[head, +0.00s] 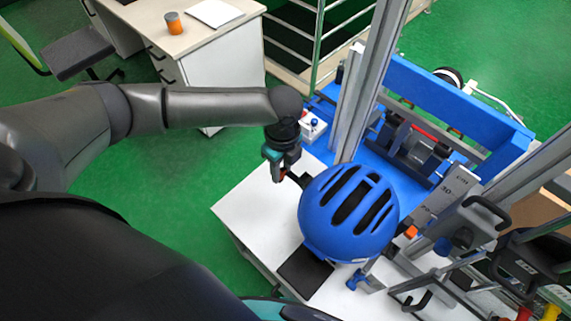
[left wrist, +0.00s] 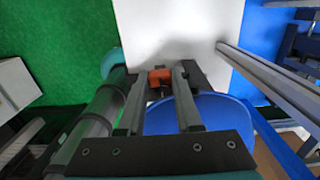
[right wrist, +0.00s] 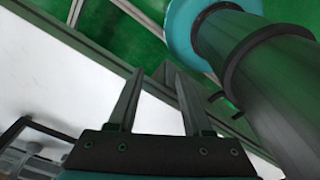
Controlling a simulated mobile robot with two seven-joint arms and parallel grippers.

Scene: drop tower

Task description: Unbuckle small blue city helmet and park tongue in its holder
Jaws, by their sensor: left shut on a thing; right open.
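The blue city helmet (head: 349,213) sits on the white table (head: 240,206), its vented shell facing up. Its rim also shows in the left wrist view (left wrist: 190,113). My left gripper (head: 283,176) is beside the helmet's upper left side, low over the table. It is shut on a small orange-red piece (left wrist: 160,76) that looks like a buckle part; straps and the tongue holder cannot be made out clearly. My right gripper (right wrist: 155,75) is open with nothing between its fingers; I do not make it out in the head view.
A grey upright post (head: 357,90) and the blue tower frame (head: 455,101) stand behind and right of the helmet. A dark pad (head: 304,272) lies at the table's front.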

